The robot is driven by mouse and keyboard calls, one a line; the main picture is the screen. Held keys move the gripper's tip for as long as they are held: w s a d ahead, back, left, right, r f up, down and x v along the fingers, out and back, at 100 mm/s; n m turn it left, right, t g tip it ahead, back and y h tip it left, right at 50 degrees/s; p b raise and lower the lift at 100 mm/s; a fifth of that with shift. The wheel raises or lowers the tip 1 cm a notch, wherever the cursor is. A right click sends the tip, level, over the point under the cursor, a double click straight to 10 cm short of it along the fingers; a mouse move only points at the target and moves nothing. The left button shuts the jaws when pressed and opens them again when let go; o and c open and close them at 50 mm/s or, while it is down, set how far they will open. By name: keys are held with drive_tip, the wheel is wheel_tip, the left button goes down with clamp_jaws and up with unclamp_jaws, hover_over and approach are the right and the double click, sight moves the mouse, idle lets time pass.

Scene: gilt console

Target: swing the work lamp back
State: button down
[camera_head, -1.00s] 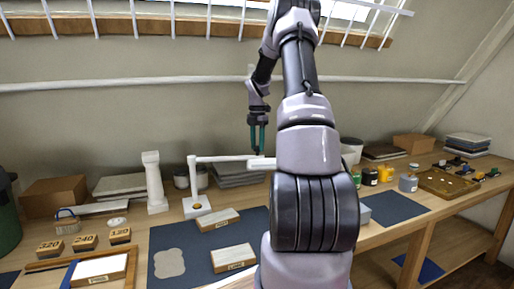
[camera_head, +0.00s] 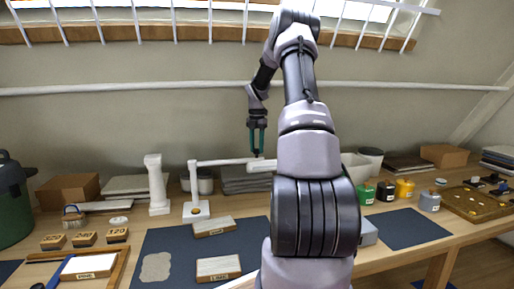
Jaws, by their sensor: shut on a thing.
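The white work lamp (camera_head: 194,187) stands on a square base on the bench, left of my arm. Its post is upright, and its horizontal arm (camera_head: 225,162) reaches right to a white lamp head (camera_head: 262,165), partly hidden behind my arm. My gripper (camera_head: 257,148) points down at the head end of the lamp arm, with its green fingers closed on the lamp there. The exact contact at the fingertips is small and hard to make out.
Labelled wood blocks (camera_head: 218,267) lie on a dark mat (camera_head: 180,245) below the lamp arm. A white column (camera_head: 156,185) stands left of the lamp. Stacked grey slabs (camera_head: 243,180) lie behind. Paint jars (camera_head: 385,190) and a wooden tray (camera_head: 470,203) are at right.

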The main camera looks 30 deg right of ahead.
drive_tip(key=c, duration=0.5)
unclamp_jaws()
drive_tip(key=shift+w, duration=0.2)
wheel_tip(320, 180, up, 11)
drive_tip(key=s+a+r+m+t, duration=0.2)
drive_tip(key=s+a+r+m, duration=0.45)
drive_tip(key=a, duration=0.25)
drive_tip(key=s+a+r+m+t, duration=0.1)
drive_tip(key=s+a+r+m, duration=0.5)
drive_tip(key=a, duration=0.3)
drive_tip(key=s+a+f+m+t+y, duration=0.1)
drive_tip(key=s+a+m, duration=0.4)
drive_tip(key=s, duration=0.6)
drive_tip(key=s+a+f+m+t+y, duration=0.1)
drive_tip(key=s+a+m, duration=0.4)
drive_tip(key=s+m, duration=0.5)
drive_tip(key=shift+s+a+f+t, duration=0.15)
drive_tip(key=shift+s+f+t, duration=0.3)
drive_tip(key=shift+t, duration=0.65)
